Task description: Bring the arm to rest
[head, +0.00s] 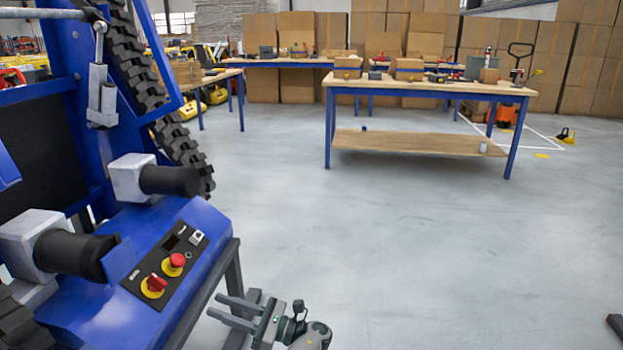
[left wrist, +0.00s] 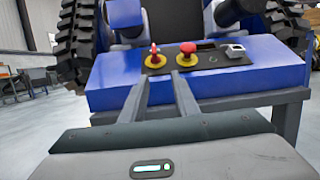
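My left gripper (head: 214,305) is at the bottom of the head view, in front of the blue tracked carrier (head: 190,245). Its two fingers are apart with nothing between them. In the left wrist view the gripper (left wrist: 160,77) points at the carrier's control panel (left wrist: 207,57). This dark panel bears a red mushroom button (head: 177,260) and a red rotary switch (head: 155,283), both on yellow bases. In the head view the fingers are to the right of the panel and look clear of it.
A wooden-topped workbench (head: 430,86) with blue legs stands beyond a wide clear floor (head: 400,220). More benches and stacked cardboard boxes (head: 590,60) are behind it. The carrier's grey support frame (head: 215,290) is close to my left gripper. A dark object (head: 616,324) shows at the lower right edge.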

